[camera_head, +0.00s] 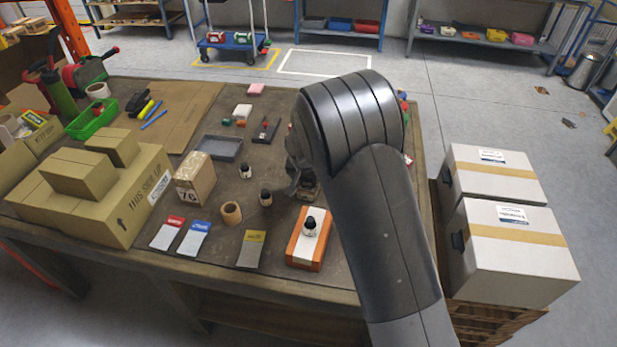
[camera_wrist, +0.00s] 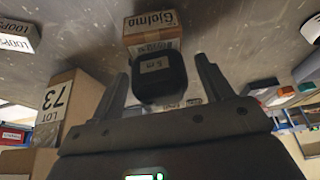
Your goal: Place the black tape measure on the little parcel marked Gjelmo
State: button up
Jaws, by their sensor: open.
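The black tape measure (camera_wrist: 157,72), marked "5 m", sits between my gripper's two fingers in the wrist view. My gripper (camera_wrist: 165,88) is open, with a finger on each side of it and visible gaps. The little parcel marked Gjelmo (camera_wrist: 153,22) is brown with white labels. The tape measure overlaps the parcel's middle in this view; I cannot tell whether it rests on it. In the head view my gripper (camera_head: 294,182) is low over the table, and my arm hides most of the parcel and tape measure.
A lot-numbered carton (camera_wrist: 68,105) stands close to my gripper. On the table (camera_head: 215,262) are small dark-capped bottles (camera_head: 265,198), a wooden ring (camera_head: 231,212), an orange-and-white box (camera_head: 296,245) and a grey tray (camera_head: 219,148). Large white cartons (camera_head: 515,270) stand at the right.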

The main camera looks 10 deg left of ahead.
jog(key=v, duration=1.2)
jog(key=s+d+r, duration=0.4)
jog(key=d+r, duration=0.4)
jog(key=d, duration=0.2)
jog(key=s+d+r, duration=0.8)
jog(key=s+d, duration=0.6)
jog(key=s+d+t, duration=0.1)
jog(key=s+d, duration=0.3)
jog(key=s, duration=0.7)
jog(key=shift+s+d, duration=0.25)
jog(key=shift+s, duration=0.05)
